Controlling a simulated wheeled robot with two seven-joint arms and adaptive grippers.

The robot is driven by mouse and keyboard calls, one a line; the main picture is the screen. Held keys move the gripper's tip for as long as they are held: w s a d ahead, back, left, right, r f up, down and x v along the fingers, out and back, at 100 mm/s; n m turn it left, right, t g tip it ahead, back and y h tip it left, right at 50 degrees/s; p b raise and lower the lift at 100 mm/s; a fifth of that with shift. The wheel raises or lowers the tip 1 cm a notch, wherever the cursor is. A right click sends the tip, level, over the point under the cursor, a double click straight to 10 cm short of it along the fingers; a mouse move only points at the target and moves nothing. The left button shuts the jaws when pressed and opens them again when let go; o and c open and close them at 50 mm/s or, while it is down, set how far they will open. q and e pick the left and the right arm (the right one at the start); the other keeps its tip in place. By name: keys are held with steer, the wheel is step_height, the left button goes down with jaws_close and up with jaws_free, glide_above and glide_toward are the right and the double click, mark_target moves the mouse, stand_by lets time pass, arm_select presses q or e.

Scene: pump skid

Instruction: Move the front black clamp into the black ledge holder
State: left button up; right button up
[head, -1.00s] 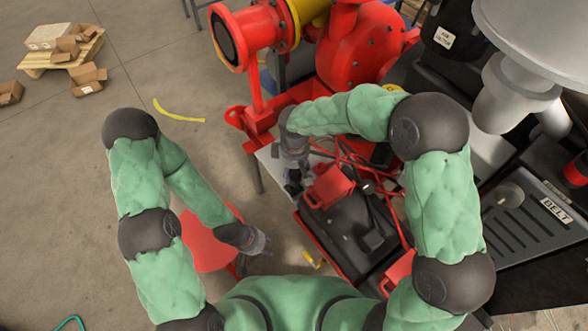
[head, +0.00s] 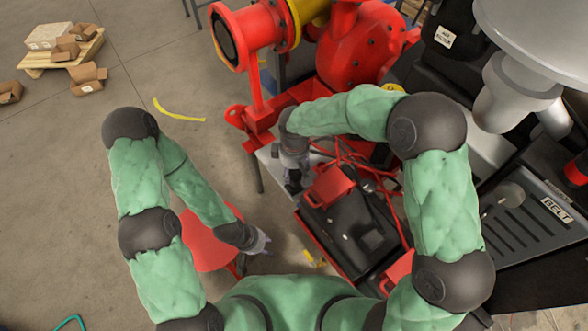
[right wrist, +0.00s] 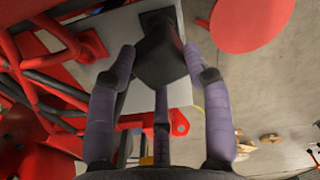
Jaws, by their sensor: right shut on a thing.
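My right gripper (head: 294,176) is over the pale grey ledge (head: 268,154) beside the black battery. In the head view the hand mostly hides the clamp and holder. My left gripper (head: 262,243) hangs apart, near a red round seat; its finger opening is too small to judge.
The black battery (head: 352,222) with a red clamp or cover (head: 330,182) and red cables lies right of the ledge. The red pump (head: 362,45) stands behind. A red round stool (head: 208,245) is at left.

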steer(key=shift+f+b, duration=0.8)
steer(key=shift+f, duration=0.6)
stand_by(0.4)
steer(key=o, duration=1.5)
step_height(320, 180, up, 12)
